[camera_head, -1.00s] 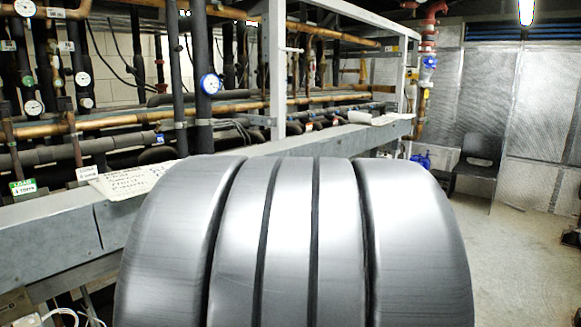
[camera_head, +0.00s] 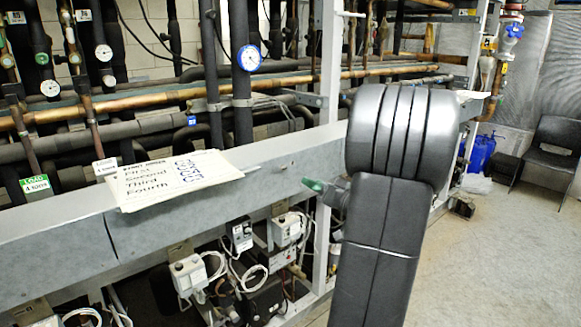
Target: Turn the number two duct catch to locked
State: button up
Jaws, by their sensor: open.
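A small green handle-like piece (camera_head: 314,186) on a grey mount shows at the front face of the long grey metal duct (camera_head: 270,172), just left of my arm. My arm hides part of it, so I cannot tell whether it is a catch, which number it has or how it is set. A cream card (camera_head: 172,178) lies on the duct, printed "First, Second, Third, Fourth" with marks beside the words.
Pipes with a blue-rimmed gauge (camera_head: 249,58) stand behind the duct. Control boxes and white cables (camera_head: 188,274) sit below it. An upright grey post (camera_head: 331,62) rises near my arm. A dark chair (camera_head: 550,150) stands at right; the floor (camera_head: 490,260) before it is clear.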

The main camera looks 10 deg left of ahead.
aim_at(285, 169)
jog(key=p+x, duration=0.4)
jog(key=x, duration=0.8)
jog(key=shift+f, duration=0.1)
grip_shut()
